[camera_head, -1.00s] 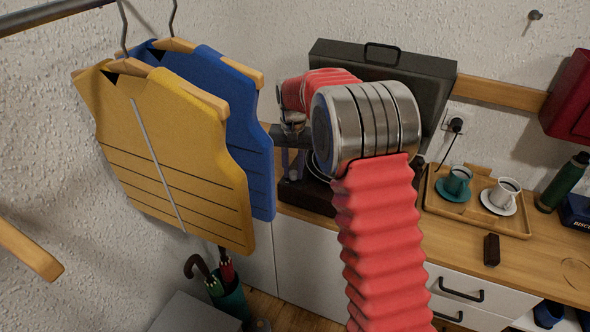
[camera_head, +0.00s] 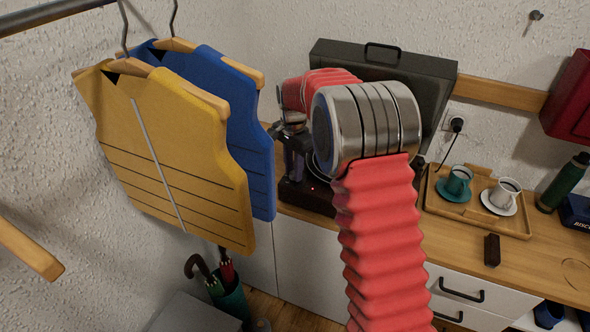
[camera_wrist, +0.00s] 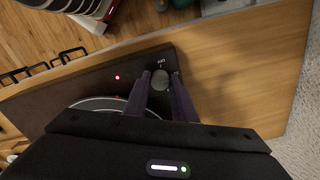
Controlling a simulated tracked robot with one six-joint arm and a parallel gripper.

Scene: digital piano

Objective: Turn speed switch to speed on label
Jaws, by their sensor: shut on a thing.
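The speed switch (camera_wrist: 160,80) is a small round grey knob on the dark record player (camera_wrist: 75,88), near its corner in the wrist view. My gripper (camera_wrist: 161,81) is shut on the knob, with one dark finger on each side. A small pale mark or lettering shows beside the knob, too small to read surely. A red light (camera_wrist: 117,77) glows on the player. The platter (camera_wrist: 100,103) is partly hidden by my gripper. In the head view the player (camera_head: 305,196) is partly hidden behind my arm, and the knob cannot be made out.
A dark case (camera_head: 400,80) stands behind the player. A wooden tray (camera_head: 440,208) with two cups is to the right, and a small dark block (camera_head: 491,250) lies in front of it. Yellow (camera_head: 165,160) and blue (camera_head: 240,125) vests hang at the left.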

